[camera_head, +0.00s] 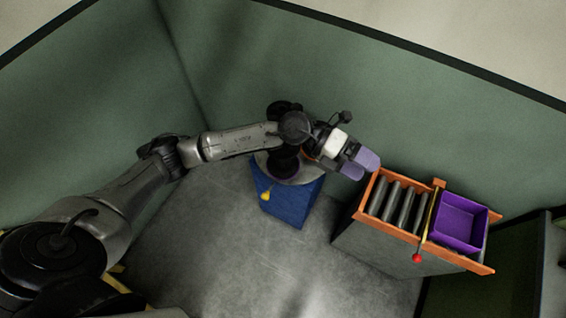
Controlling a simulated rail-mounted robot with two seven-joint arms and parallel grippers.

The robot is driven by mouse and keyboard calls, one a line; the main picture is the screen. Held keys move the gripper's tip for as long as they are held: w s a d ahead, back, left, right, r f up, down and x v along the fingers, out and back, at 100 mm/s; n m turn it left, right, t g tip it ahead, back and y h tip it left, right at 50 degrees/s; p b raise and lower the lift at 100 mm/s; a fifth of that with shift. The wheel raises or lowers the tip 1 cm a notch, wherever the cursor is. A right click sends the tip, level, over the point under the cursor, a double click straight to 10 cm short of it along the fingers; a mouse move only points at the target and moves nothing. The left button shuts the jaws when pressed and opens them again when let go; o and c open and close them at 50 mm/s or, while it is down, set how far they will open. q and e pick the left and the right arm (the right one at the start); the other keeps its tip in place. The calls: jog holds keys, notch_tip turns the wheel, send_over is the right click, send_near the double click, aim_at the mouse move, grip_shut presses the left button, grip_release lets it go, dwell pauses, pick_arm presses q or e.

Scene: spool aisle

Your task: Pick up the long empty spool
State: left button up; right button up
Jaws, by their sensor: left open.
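My left gripper (359,164) reaches in from the left with its lavender fingertips slightly apart. It is open, with nothing visible between the fingers. It is above and left of the orange-rimmed rack (480,264), near its upper left corner. Several dark grey rods (405,207) lie side by side in the rack; I cannot tell whether one is the long empty spool. A dark rounded shape (284,162) shows below my left arm over a blue stand (288,206); the arm partly hides it and I cannot tell what it is. My right gripper is not in view.
A purple open bin (461,221) sits at the right of the rack. A thin yellow rod with a red ball (417,258) is between the bin and the rods. A yellow knob (265,196) is on the stand. Green walls (420,115) close the back. Grey floor (200,245) is clear at left.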

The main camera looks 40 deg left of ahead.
pick_arm(q)
jog(key=w+a+f+m+g+y+b, duration=0.2)
jog(key=w+a+f+y+b, duration=0.1)
jog(key=a+f+y, duration=0.4)
jog(key=n+y+b, duration=0.3)
jog(key=y+b, duration=0.1)
jog(key=y, duration=0.5)
send_over(283, 154)
jog(key=w+a, duration=0.2)
jog(key=w, duration=0.1)
notch_tip(283, 154, down, 3)
notch_tip(283, 154, down, 13)
jog(key=shift+a+g+b, duration=0.3)
jog(key=shift+g+b, duration=0.05)
jog(key=shift+g, duration=0.05)
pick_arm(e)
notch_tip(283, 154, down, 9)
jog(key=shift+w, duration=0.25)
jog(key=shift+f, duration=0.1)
pick_arm(q)
jog(key=c, duration=1.4)
grip_shut()
